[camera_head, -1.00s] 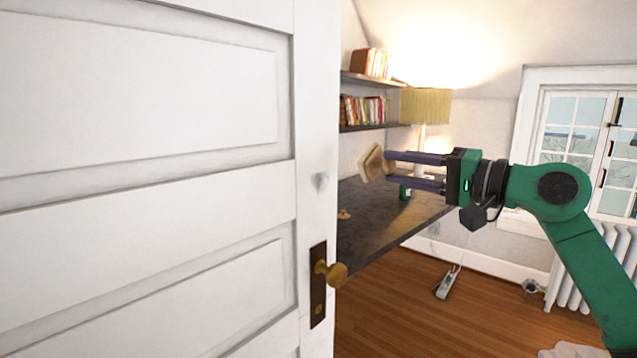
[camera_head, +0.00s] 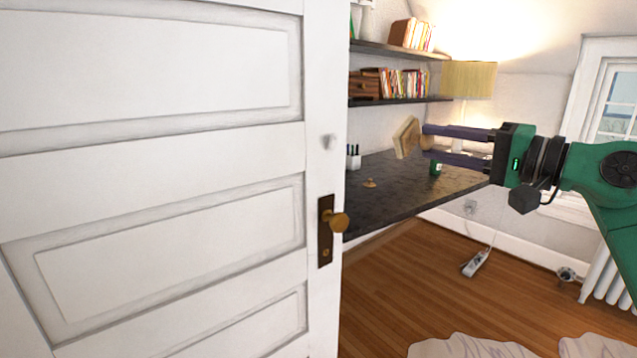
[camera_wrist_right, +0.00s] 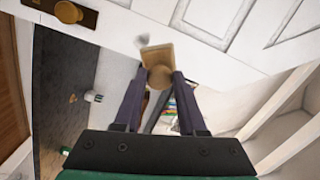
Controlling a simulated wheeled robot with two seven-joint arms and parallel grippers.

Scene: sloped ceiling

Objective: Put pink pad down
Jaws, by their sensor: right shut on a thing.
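My right gripper (camera_head: 425,142) reaches in from the right in the head view. It is shut on a tan, wood-like pad (camera_head: 405,136) with a round knob between the fingertips. The pad looks beige rather than pink. It is held tilted, and appears above or in front of the dark desk (camera_head: 400,205); I cannot tell the exact gap. In the right wrist view the fingers (camera_wrist_right: 160,78) close on the knob, with the pad's flat square face (camera_wrist_right: 157,53) beyond them. My left gripper is not in view.
A white panelled door (camera_head: 160,170) with a brass knob (camera_head: 340,222) fills the left. On the desk are a pen cup (camera_head: 353,160), a small brown item (camera_head: 369,183) and a green item (camera_head: 436,168). A lamp (camera_head: 467,79) and bookshelves (camera_head: 400,99) stand behind. The desk's front is clear.

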